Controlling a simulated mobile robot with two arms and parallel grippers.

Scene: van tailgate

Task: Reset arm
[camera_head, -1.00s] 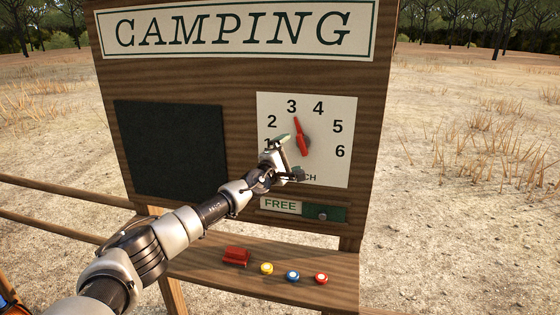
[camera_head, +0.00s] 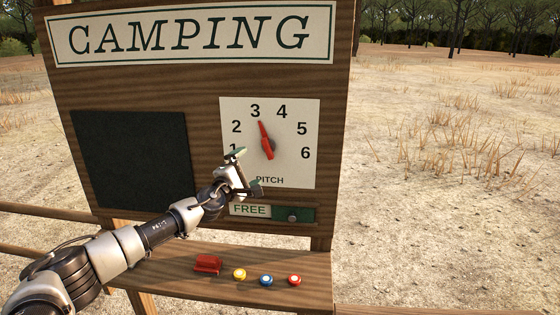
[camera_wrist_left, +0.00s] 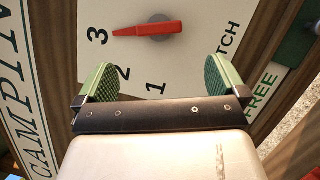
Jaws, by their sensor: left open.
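My left gripper (camera_head: 246,172) is open and empty, in front of the lower left of the white pitch dial (camera_head: 300,110) on the camping board. In the left wrist view its two green-padded fingers (camera_wrist_left: 156,82) stand wide apart with nothing between them. The dial's red pointer (camera_head: 266,141) points at 3; the pointer also shows in the left wrist view (camera_wrist_left: 146,29), apart from the fingers. The gripper hides part of the dial's lower left near the 1. My right gripper is not in view.
A FREE sign with a green slider (camera_head: 294,215) is just below the dial. The wooden shelf (camera_head: 190,279) holds a red block (camera_head: 208,264) and yellow (camera_head: 239,274), blue (camera_head: 266,280) and red (camera_head: 294,280) round pieces. A dark panel (camera_head: 132,160) is at left. Open ground lies right.

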